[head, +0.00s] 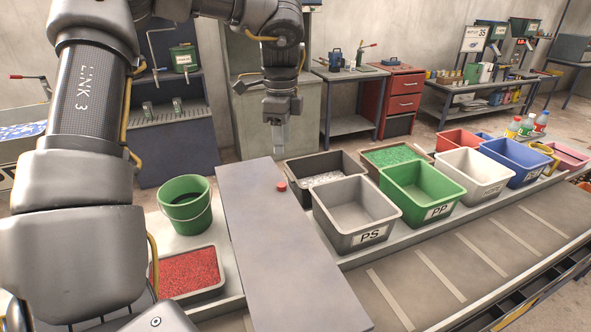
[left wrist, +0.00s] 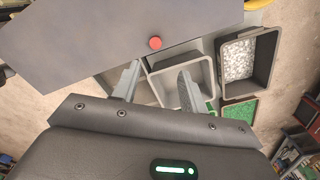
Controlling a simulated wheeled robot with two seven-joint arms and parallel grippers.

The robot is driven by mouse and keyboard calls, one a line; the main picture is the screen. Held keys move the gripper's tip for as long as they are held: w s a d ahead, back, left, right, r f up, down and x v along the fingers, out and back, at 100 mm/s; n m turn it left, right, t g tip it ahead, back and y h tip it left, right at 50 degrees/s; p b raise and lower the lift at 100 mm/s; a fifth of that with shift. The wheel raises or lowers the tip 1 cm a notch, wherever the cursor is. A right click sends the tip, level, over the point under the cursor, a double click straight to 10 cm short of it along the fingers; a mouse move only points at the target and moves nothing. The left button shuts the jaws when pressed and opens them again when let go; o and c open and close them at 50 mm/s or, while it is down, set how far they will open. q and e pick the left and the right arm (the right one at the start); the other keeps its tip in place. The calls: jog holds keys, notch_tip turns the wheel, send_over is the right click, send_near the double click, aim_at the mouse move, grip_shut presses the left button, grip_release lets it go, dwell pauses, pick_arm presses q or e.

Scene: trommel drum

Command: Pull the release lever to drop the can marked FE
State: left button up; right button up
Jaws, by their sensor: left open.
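My left gripper (head: 280,135) hangs fingers-down in the head view, above and behind the far end of a grey panel. In the left wrist view its two fingers (left wrist: 158,82) are apart with nothing between them. I cannot make out a can marked FE. A green can (head: 183,57) with a small unreadable label stands at the back left, beside a bent metal crank (head: 152,45). Red-tipped handles show at the far left (head: 28,77) and on the back bench (head: 369,45); I cannot tell whether either is the release lever. My right gripper is not in view.
A green bucket (head: 185,204) and red-filled tray (head: 187,271) are left.

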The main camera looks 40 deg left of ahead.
aim_at(282, 181)
pick_arm(q)
jog(key=f, duration=0.1)
jog(key=s+f+p, duration=0.1)
jog(key=shift+s+d+f, duration=0.2)
jog(key=shift+s+f, duration=0.1)
jog(key=shift+f, duration=0.05)
jog(key=f+p, duration=0.1)
jog(key=f, duration=0.2)
jog(key=f+p, duration=0.1)
jog(key=f, duration=0.2)
jog(key=shift+w+a+f, duration=0.15)
jog(key=shift+w+f, duration=0.05)
jog(key=shift+f, duration=0.6)
jog(key=shift+w+f, duration=0.1)
jog(key=shift+w, duration=0.05)
jog(key=c, duration=0.5)
grip_shut()
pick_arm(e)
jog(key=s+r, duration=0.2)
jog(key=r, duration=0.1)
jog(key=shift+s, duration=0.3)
